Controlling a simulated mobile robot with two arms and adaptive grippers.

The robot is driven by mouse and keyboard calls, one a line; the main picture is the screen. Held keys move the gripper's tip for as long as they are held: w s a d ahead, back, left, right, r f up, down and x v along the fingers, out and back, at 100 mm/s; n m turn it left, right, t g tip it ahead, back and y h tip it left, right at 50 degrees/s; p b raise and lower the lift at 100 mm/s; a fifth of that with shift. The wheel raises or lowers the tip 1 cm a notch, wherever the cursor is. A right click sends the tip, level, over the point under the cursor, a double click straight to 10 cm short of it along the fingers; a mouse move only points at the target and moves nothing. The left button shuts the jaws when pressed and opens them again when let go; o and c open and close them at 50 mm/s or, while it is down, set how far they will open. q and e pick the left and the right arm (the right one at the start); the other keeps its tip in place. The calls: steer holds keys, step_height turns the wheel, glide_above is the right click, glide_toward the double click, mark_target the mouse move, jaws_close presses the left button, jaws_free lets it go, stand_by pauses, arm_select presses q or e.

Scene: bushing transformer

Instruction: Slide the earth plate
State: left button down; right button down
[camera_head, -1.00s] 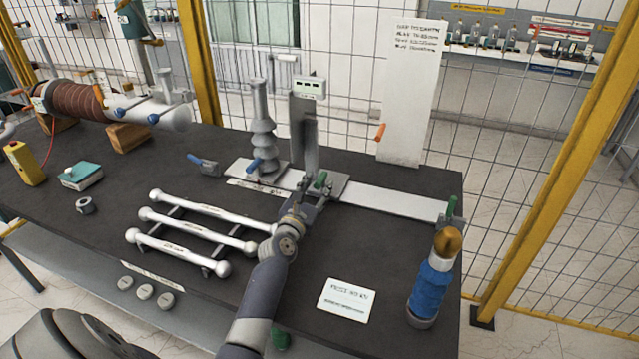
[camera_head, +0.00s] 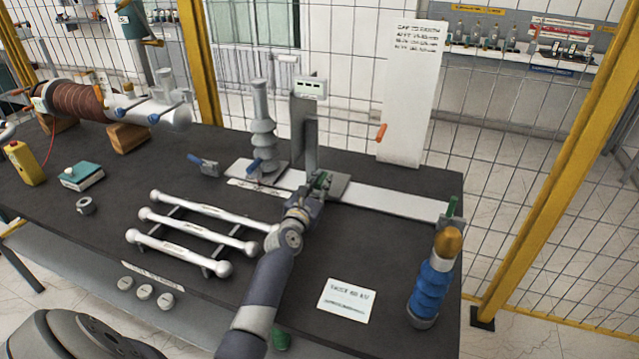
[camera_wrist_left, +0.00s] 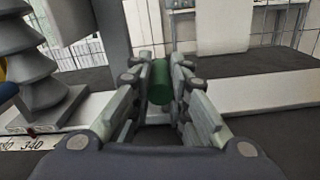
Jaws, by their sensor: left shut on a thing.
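A grey upright plate (camera_head: 304,132), which looks like the earth plate, stands on a white rail (camera_head: 395,199) beside a grey ribbed bushing (camera_head: 262,135). A small display tops the plate. A green knob (camera_wrist_left: 160,82) sits at the plate's foot. My left gripper (camera_head: 319,184) reaches the knob from the front. In the left wrist view its fingers (camera_wrist_left: 159,88) stand on both sides of the knob and are shut on it. The gripper mostly hides the knob in the head view. My right gripper is not in view.
Three white rods (camera_head: 190,228) lie on a stand left of my arm. A blue insulator with an orange top (camera_head: 430,285) stands at the right front corner. A tall white panel (camera_head: 410,95) with text stands behind the rail. The rail's right stretch is clear.

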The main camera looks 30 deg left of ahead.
arm_select(q)
steer(key=d, duration=0.2)
steer(key=w+d+p, duration=0.1)
steer(key=d, duration=0.4)
steer(key=shift+w+d+f+p, duration=0.1)
steer(key=shift+w+f+p, duration=0.05)
steer(key=shift+w+p, duration=0.15)
steer(key=shift+f, duration=0.1)
